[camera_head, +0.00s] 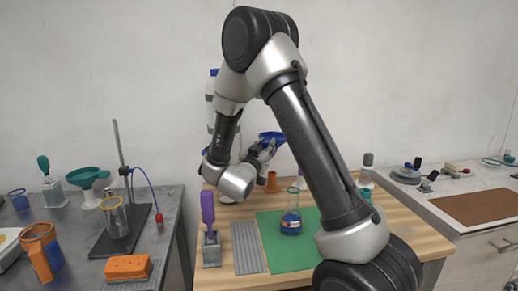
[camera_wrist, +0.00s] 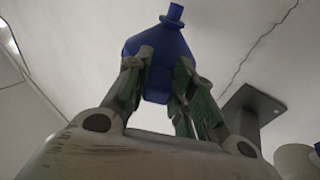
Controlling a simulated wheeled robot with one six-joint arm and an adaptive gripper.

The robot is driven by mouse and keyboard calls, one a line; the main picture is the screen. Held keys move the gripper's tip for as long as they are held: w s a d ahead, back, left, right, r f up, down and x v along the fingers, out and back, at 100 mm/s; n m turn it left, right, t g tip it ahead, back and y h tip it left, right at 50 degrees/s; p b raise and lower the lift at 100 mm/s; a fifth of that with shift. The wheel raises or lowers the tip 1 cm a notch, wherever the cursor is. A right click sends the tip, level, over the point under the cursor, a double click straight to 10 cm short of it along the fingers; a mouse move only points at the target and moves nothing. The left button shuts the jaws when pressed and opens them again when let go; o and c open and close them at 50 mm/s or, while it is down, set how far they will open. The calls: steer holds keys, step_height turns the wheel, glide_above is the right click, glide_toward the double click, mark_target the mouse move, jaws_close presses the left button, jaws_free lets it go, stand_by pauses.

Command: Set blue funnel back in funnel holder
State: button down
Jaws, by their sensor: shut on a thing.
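The blue funnel (camera_head: 271,136) is held up above the back of the wooden table in the head view, wide mouth upward. My gripper (camera_head: 264,149) is shut on it. In the wrist view the two fingers of my gripper (camera_wrist: 165,68) press on both sides of the blue funnel (camera_wrist: 160,48), and its narrow end points to the picture's top. A small orange stand (camera_head: 272,182) is on the table just below the funnel, apart from it. It may be the funnel holder; I cannot tell for sure. My arm hides part of the table's back.
A flask with blue liquid (camera_head: 291,220) stands on a green mat (camera_head: 275,247). A purple-handled tool (camera_head: 208,210) stands upright in a grey block, beside a ribbed grey tray (camera_head: 248,248). A green funnel (camera_head: 87,176) stands on the left bench. A grey post (camera_wrist: 243,122) shows in the wrist view.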

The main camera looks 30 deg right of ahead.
steer(key=shift+a, duration=0.1)
step_height(320, 180, down, 6)
stand_by(1.0)
steer(key=shift+f, duration=1.6)
steer(key=c, duration=0.9)
jaws_free()
steer(key=shift+s+a, duration=0.15)
steer(key=shift+v, duration=1)
steer(key=shift+s+a, duration=0.1)
steer(key=shift+s, duration=0.05)
